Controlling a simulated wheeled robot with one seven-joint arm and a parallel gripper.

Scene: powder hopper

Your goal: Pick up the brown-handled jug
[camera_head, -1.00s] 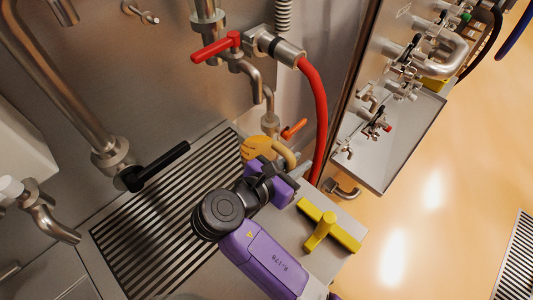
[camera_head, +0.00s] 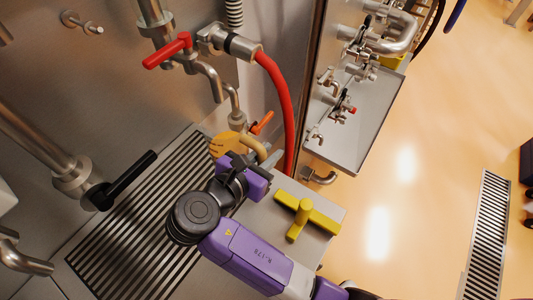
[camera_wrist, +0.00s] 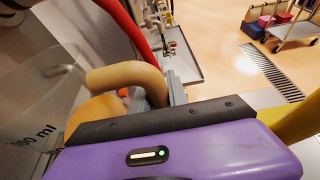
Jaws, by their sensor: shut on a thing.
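The jug's tan-brown curved handle (camera_head: 256,149) shows just beyond my gripper (camera_head: 254,170) in the head view. An orange-yellow part (camera_head: 226,145) sits beside it, and most of the jug's body is hidden. In the wrist view the handle (camera_wrist: 132,76) arches up behind the purple gripper body. A greyish see-through wall with "ml" marks (camera_wrist: 35,135) stands to its left. I cannot tell whether the jug touches the surface below.
A slotted drain grate (camera_head: 140,215) lies left of my arm. A red hose (camera_head: 280,110) and a red-levered tap (camera_head: 168,50) stand behind the jug. A yellow T-shaped handle (camera_head: 307,214) is close to the right. Open floor (camera_head: 420,140) lies further right.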

